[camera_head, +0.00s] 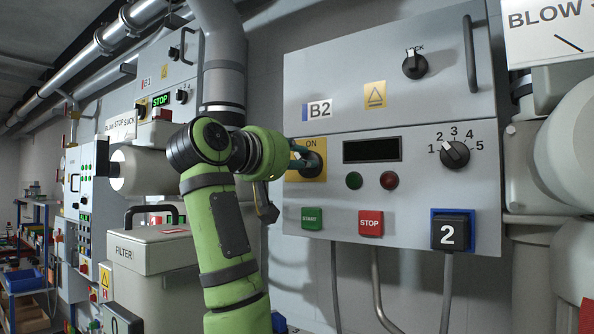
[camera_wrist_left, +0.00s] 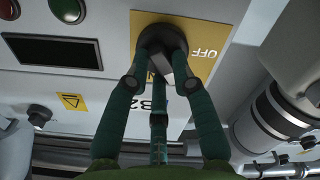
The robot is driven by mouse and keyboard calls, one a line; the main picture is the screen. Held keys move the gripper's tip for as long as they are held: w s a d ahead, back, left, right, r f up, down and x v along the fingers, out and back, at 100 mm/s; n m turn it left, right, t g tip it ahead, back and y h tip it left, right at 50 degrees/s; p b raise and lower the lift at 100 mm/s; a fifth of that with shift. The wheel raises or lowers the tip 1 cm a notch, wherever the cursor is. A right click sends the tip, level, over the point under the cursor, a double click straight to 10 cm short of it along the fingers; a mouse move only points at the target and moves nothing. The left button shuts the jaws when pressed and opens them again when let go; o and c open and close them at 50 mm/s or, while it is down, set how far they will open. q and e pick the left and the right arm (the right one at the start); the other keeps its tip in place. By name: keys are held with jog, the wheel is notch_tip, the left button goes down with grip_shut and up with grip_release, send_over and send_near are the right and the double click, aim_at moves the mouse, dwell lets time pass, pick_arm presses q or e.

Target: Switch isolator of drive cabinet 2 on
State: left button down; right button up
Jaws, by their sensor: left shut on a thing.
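Drive cabinet B2 (camera_head: 420,110) is the grey cabinet in the middle of the head view. Its isolator is a dark rotary knob (camera_head: 315,163) on a yellow plate marked ON at the top. In the left wrist view the knob (camera_wrist_left: 160,38) shows upside down on the plate (camera_wrist_left: 205,30), with OFF to its right. My left gripper (camera_head: 303,156) is shut on the knob, its green fingers (camera_wrist_left: 160,70) around it. The pale bar of the knob points down and slightly right in the wrist view; its exact setting is partly hidden. My right gripper is not in view.
The B2 display (camera_head: 372,150) is dark. Below are a green START button (camera_head: 312,218), a red STOP button (camera_head: 370,223) and a block marked 2 (camera_head: 453,232). A selector (camera_head: 454,155) sits right. Cabinet B1 (camera_head: 168,70) and a filter housing (camera_head: 150,250) stand left.

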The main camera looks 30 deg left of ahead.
pick_arm(q)
jog(key=shift+s+d+r+m+b, duration=0.1)
jog(key=shift+m+b, duration=0.4)
jog(key=shift+m, duration=1.25)
jog(key=shift+d+m+b, duration=0.1)
jog(key=shift+m+b, duration=0.35)
jog(key=shift+m, duration=1.3)
jog(key=c, duration=1)
grip_release()
jog(key=shift+c, duration=0.2)
